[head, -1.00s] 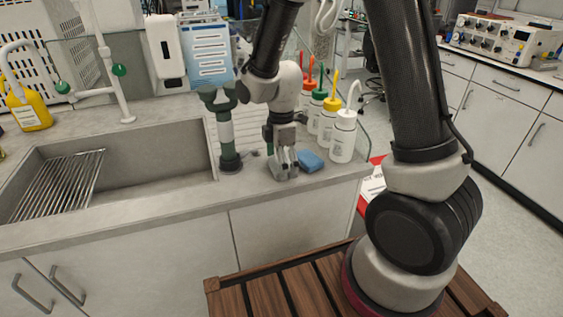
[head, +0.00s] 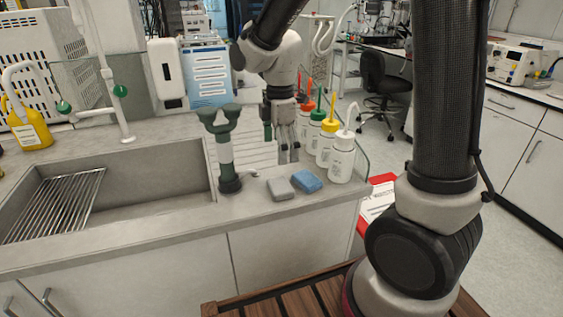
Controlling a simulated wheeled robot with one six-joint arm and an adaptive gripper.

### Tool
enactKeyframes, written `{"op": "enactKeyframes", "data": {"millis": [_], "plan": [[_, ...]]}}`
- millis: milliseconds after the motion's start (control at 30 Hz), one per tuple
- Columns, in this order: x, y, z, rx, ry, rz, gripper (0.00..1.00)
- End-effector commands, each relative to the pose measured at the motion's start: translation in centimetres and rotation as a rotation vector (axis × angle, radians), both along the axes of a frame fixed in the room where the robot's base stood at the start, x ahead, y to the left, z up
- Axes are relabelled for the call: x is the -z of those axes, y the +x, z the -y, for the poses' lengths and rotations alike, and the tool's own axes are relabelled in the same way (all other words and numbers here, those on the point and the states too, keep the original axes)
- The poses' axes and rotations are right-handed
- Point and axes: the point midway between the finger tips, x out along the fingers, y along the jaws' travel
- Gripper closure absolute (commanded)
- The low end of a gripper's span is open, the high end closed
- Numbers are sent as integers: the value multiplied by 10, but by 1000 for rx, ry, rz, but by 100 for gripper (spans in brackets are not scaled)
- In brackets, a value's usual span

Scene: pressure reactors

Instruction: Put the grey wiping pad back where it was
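The grey wiping pad (head: 281,188) lies flat on the counter (head: 262,205), just left of a blue pad (head: 306,181). It is close to the blue pad; I cannot tell whether they touch. My gripper (head: 283,155) is above and behind the pads in the head view, clear of the grey pad. Its fingers point down and look apart, with nothing seen between them.
A green eyewash fixture (head: 224,150) stands left of the grey pad. Several wash bottles (head: 342,158) with coloured caps stand to the right, beside a clear panel. A sink (head: 150,190) lies to the left. The counter's front strip is clear.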

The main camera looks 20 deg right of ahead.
Motion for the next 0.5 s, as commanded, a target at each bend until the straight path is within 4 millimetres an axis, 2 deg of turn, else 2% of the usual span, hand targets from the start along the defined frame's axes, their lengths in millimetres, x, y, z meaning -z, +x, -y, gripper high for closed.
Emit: {"op": "enactKeyframes", "data": {"millis": [167,267,367,500], "plan": [[-7,0,0,3,0,1,4],[-16,-5,8,56,6,15,4],[-41,-19,30,220,26,56,4],[-84,-63,76,606,81,138,4]]}}
